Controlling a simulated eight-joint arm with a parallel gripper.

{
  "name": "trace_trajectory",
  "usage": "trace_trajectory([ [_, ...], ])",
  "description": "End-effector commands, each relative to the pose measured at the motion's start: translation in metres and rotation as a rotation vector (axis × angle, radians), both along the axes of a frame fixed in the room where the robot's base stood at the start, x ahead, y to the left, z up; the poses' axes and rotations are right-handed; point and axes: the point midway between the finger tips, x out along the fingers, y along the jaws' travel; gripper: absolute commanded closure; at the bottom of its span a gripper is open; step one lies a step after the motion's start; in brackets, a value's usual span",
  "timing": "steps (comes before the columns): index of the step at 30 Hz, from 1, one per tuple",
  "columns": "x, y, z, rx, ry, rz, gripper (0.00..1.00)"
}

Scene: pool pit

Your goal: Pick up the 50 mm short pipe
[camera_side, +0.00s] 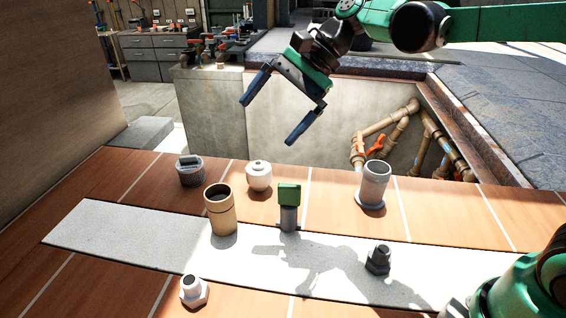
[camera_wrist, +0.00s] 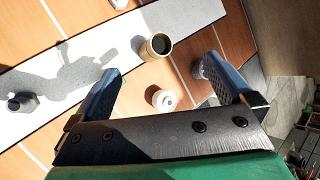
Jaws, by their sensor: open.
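A tan, hollow, upright pipe (camera_side: 221,212) stands on the pale strip of the table, left of centre in the side view; it looks like the short pipe, though its size cannot be read. In the wrist view this pipe (camera_wrist: 152,50) shows its dark open top between and just beyond the fingertips. My gripper (camera_side: 267,122) is open and empty, tilted, well above the table and behind the pipe in the side view. Its two blue fingers also show in the wrist view (camera_wrist: 163,66). A grey open pipe with a flanged foot (camera_side: 375,182) stands farther right.
A white rounded fitting (camera_side: 258,177) and a grey ribbed fitting (camera_side: 191,172) stand behind the tan pipe. A green-topped grey part (camera_side: 289,210) stands close to its right. A dark fitting (camera_side: 378,260) and a white hex fitting (camera_side: 193,291) stand nearer. A pit with pipes lies beyond.

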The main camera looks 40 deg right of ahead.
Motion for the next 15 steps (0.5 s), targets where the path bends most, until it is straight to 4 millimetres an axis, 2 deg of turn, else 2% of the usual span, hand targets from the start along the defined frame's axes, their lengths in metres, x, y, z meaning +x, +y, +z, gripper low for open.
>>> trace_trajectory([
  [1, 0.013, 0.007, -0.002, 0.082, 0.086, -0.036, 0.00],
  [3, 0.026, 0.016, -0.006, 0.195, 0.215, -0.078, 0.00],
  [10, 0.055, 0.034, -0.024, 0.477, 0.629, -0.136, 0.00],
  [15, 0.054, 0.035, -0.099, 0.480, 0.635, -0.139, 0.00],
])
